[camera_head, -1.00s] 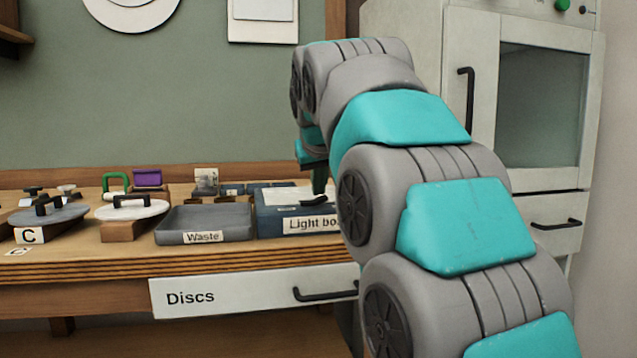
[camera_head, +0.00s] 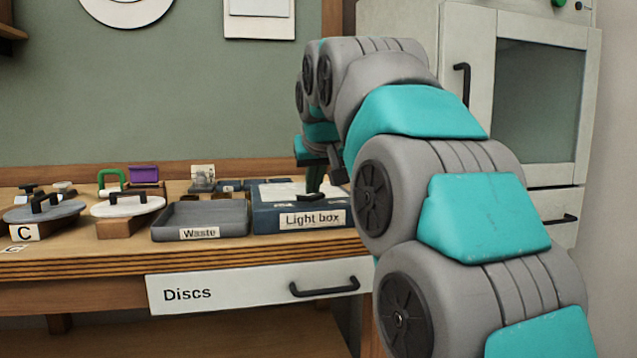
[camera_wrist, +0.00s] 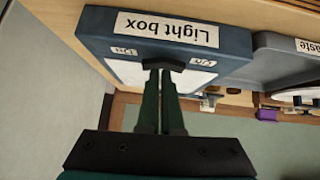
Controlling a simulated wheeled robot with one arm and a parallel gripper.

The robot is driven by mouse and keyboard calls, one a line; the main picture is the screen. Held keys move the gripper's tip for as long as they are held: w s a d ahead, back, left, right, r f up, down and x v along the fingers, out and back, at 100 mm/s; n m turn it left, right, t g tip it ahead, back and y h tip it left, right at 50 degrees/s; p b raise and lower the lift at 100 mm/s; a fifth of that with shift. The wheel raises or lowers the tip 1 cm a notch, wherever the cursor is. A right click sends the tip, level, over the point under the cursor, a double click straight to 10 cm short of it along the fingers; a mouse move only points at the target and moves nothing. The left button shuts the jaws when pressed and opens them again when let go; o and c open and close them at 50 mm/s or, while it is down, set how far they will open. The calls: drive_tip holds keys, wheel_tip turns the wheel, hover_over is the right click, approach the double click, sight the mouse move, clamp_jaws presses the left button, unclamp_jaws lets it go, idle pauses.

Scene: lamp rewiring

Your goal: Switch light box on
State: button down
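The light box (camera_head: 262,218) is a low blue box with a pale top panel, labelled "Light box", on the bench to the right of the waste tray. It also shows upside down in the wrist view (camera_wrist: 95,30). A black switch piece (camera_wrist: 163,65) lies on its top between two small labels, one on each side, too small to read surely. My gripper (camera_wrist: 160,75) points at this switch. Its two dark green fingers are close together, with their tips at the switch, and seem to touch it. The fingertips partly hide it. In the head view my gripper is over the box.
A grey waste tray (camera_head: 160,230) stands directly left of the box. Further left are discs with black handles (camera_head: 128,206) and a purple item (camera_head: 144,175). A "Discs" drawer (camera_head: 215,292) is below. A pale cabinet (camera_head: 540,110) stands right.

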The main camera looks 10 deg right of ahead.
drive_tip(key=shift+a+f, duration=0.25)
drive_tip(key=shift+a, duration=0.15)
drive_tip(key=r+p, duration=0.2)
drive_tip(key=r, duration=0.1)
drive_tip(key=r+p, duration=0.1)
drive_tip(key=r, duration=0.1)
drive_tip(key=shift+a+p, duration=0.25)
drive_tip(key=shift+p, duration=0.05)
drive_tip(key=v, duration=0.9)
drive_tip(key=shift+s+a+b, duration=0.3)
drive_tip(key=shift+s+b, duration=0.05)
drive_tip(key=shift+r, duration=0.2)
drive_tip(key=shift+d+n+h, duration=0.3)
drive_tip(key=shift+h, duration=0.3)
drive_tip(key=shift+w, duration=0.15)
drive_tip(key=x, duration=1)
drive_tip(key=shift+d+f, duration=0.1)
drive_tip(key=shift+f, duration=0.55)
drive_tip(key=shift+d+f, duration=0.2)
drive_tip(key=shift+f, duration=1.05)
